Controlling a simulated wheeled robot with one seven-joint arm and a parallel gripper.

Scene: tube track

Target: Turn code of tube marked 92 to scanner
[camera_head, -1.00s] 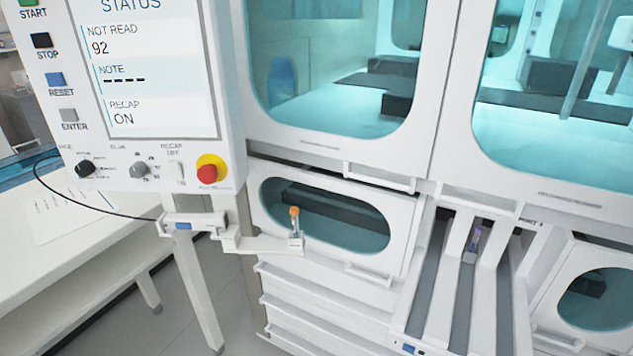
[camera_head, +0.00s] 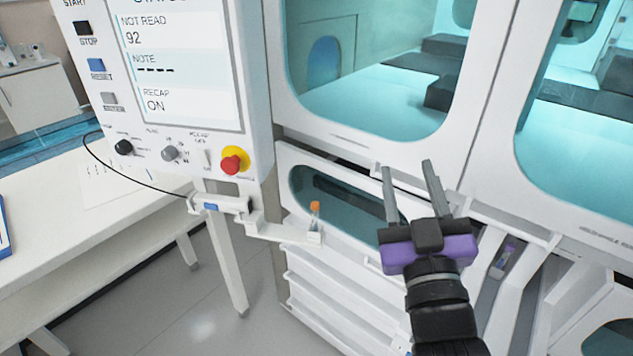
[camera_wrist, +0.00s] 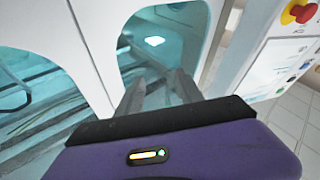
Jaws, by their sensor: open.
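An orange-capped tube (camera_head: 315,212) stands upright in a small holder (camera_head: 314,238) at the end of a white bracket, in the head view. A handheld-looking scanner unit (camera_head: 220,205) with a blue mark sits left of it on the same bracket, its cable running left. The panel screen (camera_head: 180,60) reads NOT READ 92. The tube's code and number are too small to read. My gripper (camera_head: 408,178) is open and empty, right of the tube and apart from it, fingers pointing up toward the cabinet. In the wrist view my gripper (camera_wrist: 157,92) shows nothing between its fingers.
A purple-capped tube (camera_head: 508,252) sits in a rack lane at the right, partly behind my arm. The cabinet with glass windows (camera_head: 380,60) fills the back. A red stop knob (camera_head: 232,163) juts from the panel above the scanner. A white bench (camera_head: 110,240) stands left.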

